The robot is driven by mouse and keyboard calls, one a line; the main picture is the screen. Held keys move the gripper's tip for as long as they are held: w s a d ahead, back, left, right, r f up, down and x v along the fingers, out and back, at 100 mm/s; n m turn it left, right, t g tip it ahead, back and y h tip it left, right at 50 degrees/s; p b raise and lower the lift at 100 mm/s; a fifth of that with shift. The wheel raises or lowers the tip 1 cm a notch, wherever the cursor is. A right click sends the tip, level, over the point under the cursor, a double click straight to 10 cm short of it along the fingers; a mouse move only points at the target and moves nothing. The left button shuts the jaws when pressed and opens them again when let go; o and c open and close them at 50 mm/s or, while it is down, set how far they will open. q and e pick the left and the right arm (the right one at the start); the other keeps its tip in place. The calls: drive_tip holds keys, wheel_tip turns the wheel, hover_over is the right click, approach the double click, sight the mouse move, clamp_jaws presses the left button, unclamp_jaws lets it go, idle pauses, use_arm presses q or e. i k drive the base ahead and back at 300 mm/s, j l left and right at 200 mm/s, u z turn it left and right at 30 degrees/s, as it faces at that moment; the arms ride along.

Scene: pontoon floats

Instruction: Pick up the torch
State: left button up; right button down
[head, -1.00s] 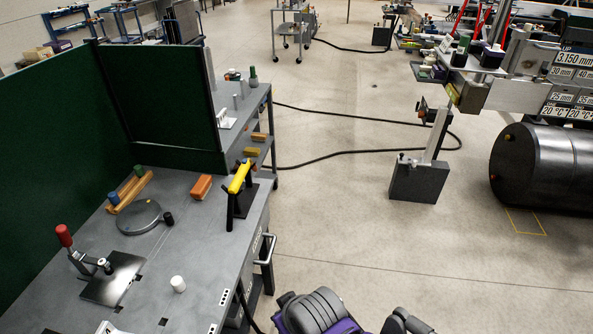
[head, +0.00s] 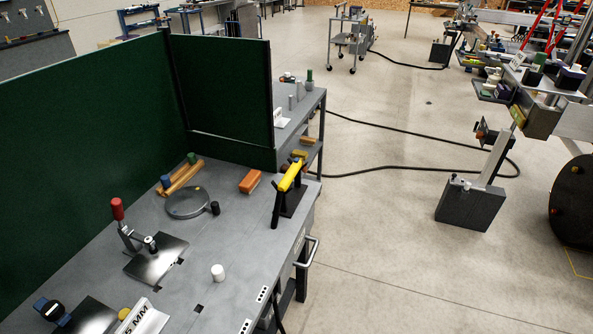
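What looks like the torch, a yellow bar-shaped body (head: 290,177) with dark ends, rests tilted on a black stand (head: 290,203). The stand is at the right edge of the grey workbench (head: 237,225) in the head view. The underside of the yellow body and its contact with the stand are too small to make out. Neither of my grippers is in view.
A dark green screen (head: 80,150) walls the bench's left and back. An orange block (head: 250,181), a round grey plate (head: 188,203), a red-handled clamp (head: 118,212) and a white cylinder (head: 217,272) are on the bench. Open floor (head: 400,260) lies to the right.

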sight(285, 182)
drive_tip(key=i+l, duration=1.2)
drive_tip(key=i+l+u, duration=0.35)
drive_tip(key=l+u, duration=0.15)
drive_tip(key=i+l+u, duration=0.1)
drive_tip(key=l+u, duration=0.15)
drive_tip(key=l, duration=0.1)
